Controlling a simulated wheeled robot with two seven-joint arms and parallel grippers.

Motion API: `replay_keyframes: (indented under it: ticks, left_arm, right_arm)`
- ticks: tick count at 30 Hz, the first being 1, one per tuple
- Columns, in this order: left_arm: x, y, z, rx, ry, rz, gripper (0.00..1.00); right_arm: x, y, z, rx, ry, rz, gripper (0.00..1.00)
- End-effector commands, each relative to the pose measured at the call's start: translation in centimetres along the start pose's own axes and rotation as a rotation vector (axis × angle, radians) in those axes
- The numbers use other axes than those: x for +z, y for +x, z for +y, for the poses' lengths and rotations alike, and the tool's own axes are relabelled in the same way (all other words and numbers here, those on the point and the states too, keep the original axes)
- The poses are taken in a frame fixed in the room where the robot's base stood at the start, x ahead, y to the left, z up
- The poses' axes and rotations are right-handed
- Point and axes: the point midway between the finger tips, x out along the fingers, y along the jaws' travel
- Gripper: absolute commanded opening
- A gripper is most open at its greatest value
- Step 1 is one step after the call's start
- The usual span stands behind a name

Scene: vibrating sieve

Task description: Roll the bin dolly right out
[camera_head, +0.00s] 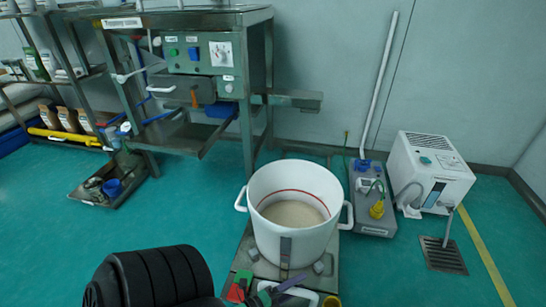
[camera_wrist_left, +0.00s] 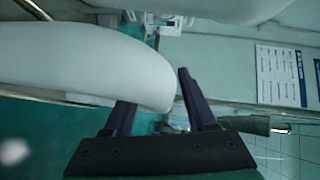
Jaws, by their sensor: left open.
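The bin dolly (camera_head: 237,258) stands on the floor ahead, a low platform bearing a white round bin (camera_head: 290,236). The bin is upright, with side handles, a red line inside and pale powder at the bottom. A white loop (camera_head: 298,293) shows at the dolly's front. My left gripper (camera_head: 284,288) is open at that front edge, low before the bin. In the left wrist view, a large white rounded shape (camera_wrist_left: 75,60) overlaps one finger of the gripper (camera_wrist_left: 158,92) and reaches between the fingers. I cannot tell whether they touch. My right gripper is out of view.
A green-grey machine (camera_head: 200,55) on a frame stands behind left, with a low tray (camera_head: 150,178) beside it. A grey unit with a hose (camera_head: 372,212) and a white box unit (camera_head: 430,165) stand close right. Floor (camera_head: 420,285) is clear front right.

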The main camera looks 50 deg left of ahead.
Motion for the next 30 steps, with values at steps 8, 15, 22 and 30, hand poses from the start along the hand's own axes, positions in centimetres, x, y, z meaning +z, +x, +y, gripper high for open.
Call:
replay_keyframes:
  ticks: [8,15,22,30]
  left_arm:
    - [0.0,-5.6,-0.2,0.007,-0.001,-0.003,0.57]
    - [0.0,-12.3,-0.1,0.006,-0.001,-0.003,0.57]
    - [0.1,-14.6,0.0,0.002,0.001,-0.003,0.57]
    - [0.1,-14.6,0.1,0.002,0.000,-0.002,0.57]
  right_arm:
    - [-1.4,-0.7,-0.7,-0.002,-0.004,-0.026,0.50]
    - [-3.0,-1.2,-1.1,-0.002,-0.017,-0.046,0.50]
    - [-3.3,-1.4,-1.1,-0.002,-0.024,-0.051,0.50]
    - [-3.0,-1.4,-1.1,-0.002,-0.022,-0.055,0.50]
